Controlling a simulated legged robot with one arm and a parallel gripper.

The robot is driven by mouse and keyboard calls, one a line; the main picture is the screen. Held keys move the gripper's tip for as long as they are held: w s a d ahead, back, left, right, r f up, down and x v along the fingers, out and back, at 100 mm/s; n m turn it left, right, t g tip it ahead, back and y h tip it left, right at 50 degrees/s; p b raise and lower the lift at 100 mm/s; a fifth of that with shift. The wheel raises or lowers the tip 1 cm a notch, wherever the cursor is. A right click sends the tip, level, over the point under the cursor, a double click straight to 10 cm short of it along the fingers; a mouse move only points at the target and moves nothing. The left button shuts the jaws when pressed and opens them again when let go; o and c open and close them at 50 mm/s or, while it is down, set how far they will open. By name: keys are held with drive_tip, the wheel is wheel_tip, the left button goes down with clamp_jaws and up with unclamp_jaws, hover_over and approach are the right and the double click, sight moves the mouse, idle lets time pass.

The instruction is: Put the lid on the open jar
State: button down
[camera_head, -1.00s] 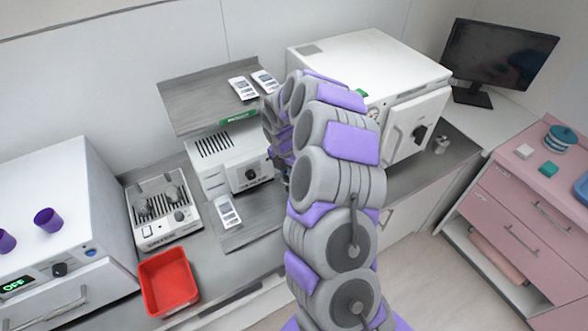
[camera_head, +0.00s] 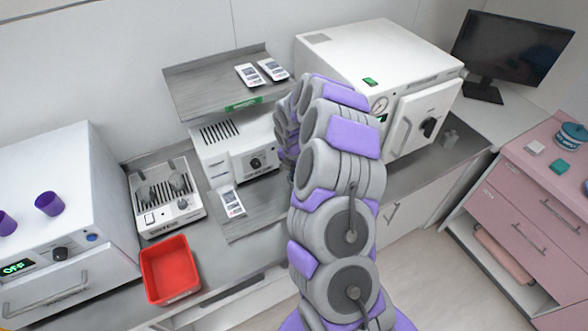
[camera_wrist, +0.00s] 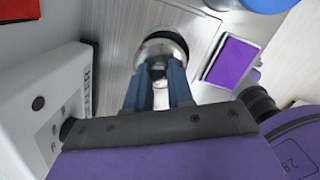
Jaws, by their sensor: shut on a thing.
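In the wrist view, my gripper (camera_wrist: 158,88) is shut on a round silver thing with a dark rim (camera_wrist: 162,46); I cannot tell for sure whether it is the lid. In the head view, my arm hides the gripper and what it holds. A blue round thing is cut off at the right picture edge.
A white steriliser (camera_head: 372,62), a small white device (camera_head: 235,150) under a grey shelf (camera_head: 205,88), and a red bin (camera_head: 169,270) crowd the counter. The pink cart (camera_head: 520,200) is at right. In the wrist view, a purple-filled tray (camera_wrist: 208,76) lies beside the held thing.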

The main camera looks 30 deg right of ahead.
drive_tip(key=shift+d+f, duration=0.15)
drive_tip(key=shift+d, duration=1.05)
drive_tip(key=shift+a+r, duration=0.15)
drive_tip(key=shift+a, duration=0.7)
drive_tip(key=shift+a+r, duration=0.1)
drive_tip(key=shift+a, duration=0.7)
drive_tip(key=shift+d+p, duration=0.4)
drive_tip(key=shift+d, duration=0.35)
drive_tip(key=shift+s+d+f+p, duration=0.15)
drive_tip(key=shift+d+p, duration=0.2)
drive_tip(key=shift+d, duration=0.4)
drive_tip(key=shift+a+f+p, duration=0.1)
drive_tip(key=shift+a+p, duration=0.3)
drive_tip(key=shift+a, duration=0.1)
drive_tip(key=shift+c, duration=2.2)
unclamp_jaws()
